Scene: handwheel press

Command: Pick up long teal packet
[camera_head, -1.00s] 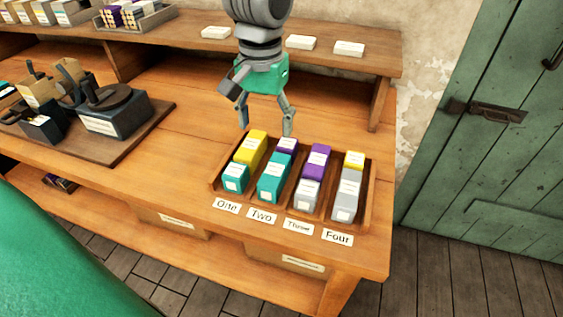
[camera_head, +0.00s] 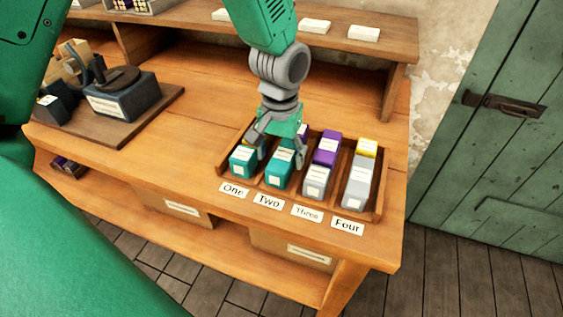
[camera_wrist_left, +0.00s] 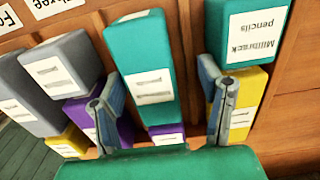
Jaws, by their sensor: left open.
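The long teal packet (camera_head: 279,172) lies in the tray compartment above the label Two, with a purple packet (camera_wrist_left: 167,133) at its far end. It also shows in the left wrist view (camera_wrist_left: 138,52), with a white label on its top. My left gripper (camera_head: 277,150) is open, low over the tray and partly covering the packet. In the left wrist view its two fingers (camera_wrist_left: 160,85) stand on either side of the long teal packet. I cannot tell whether they touch it. My right gripper is not in view.
The wooden tray (camera_head: 378,205) also holds a short teal packet (camera_head: 243,160), a grey and purple pair (camera_head: 326,150), and a long grey packet (camera_head: 357,183) with a yellow one (camera_head: 367,148). A dark press (camera_head: 122,97) stands at left. The bench between is clear.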

